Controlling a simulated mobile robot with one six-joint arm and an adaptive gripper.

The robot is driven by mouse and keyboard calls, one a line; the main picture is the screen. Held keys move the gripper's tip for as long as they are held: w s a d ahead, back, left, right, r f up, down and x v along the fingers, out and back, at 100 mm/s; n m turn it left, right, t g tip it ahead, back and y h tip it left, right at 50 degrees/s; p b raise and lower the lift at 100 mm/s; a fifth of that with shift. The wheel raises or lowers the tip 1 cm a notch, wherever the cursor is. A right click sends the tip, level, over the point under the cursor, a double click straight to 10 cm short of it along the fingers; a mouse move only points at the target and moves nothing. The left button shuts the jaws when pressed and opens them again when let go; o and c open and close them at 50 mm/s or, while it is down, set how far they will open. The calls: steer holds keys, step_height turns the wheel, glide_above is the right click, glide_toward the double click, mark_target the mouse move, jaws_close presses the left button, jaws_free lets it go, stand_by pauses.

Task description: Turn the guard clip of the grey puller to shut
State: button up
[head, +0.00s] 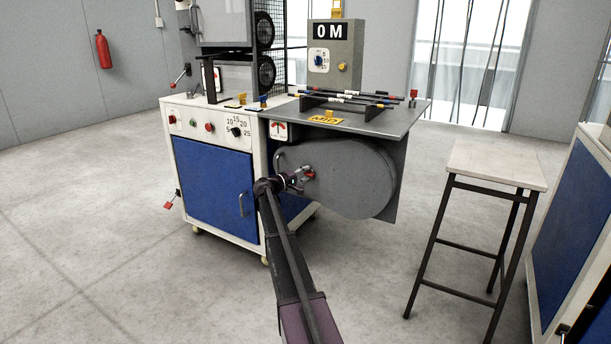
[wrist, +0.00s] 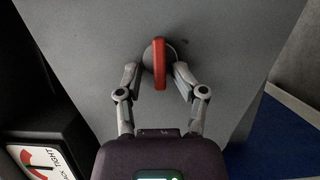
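The grey puller (head: 350,185) is a rounded grey housing on the side of the machine, under the grey table top. Its guard clip (wrist: 160,62) is a red bar on a round grey pivot, standing upright in the wrist view. In the head view only a small red part of the clip (head: 310,174) shows at my fingertips. My gripper (wrist: 157,74) is open, with one finger on each side of the clip and a small gap visible on both sides. In the head view my gripper (head: 299,179) is at the left part of the housing.
The white and blue cabinet (head: 213,178) stands left of the housing. A stool (head: 495,165) stands to the right. Rods (head: 350,97) lie above the grey table top. The floor in front is clear.

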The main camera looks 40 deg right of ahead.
steer(key=shift+a, duration=0.15)
steer(key=a, duration=1.1)
steer(key=shift+a, duration=0.35)
steer(key=s+a+f+y+p, duration=0.3)
steer(key=s+a+y+p, duration=0.5)
steer(key=s+a, duration=1)
steer(key=s+a+f+y+p, duration=0.2)
steer(key=s+a+y+p, duration=0.4)
steer(key=s+a+y, duration=1.1)
steer(key=w+a+r+h+p, duration=0.1)
steer(key=a+r+h+p, duration=0.1)
steer(key=r+p, duration=1.6)
steer(key=w+a+r+h+p, duration=0.1)
steer(key=r+h+p, duration=0.4)
steer(key=r+p, duration=1.3)
steer(key=shift+w+a+r, duration=0.2)
steer(key=shift+w+a, duration=0.2)
steer(key=shift+a, duration=0.5)
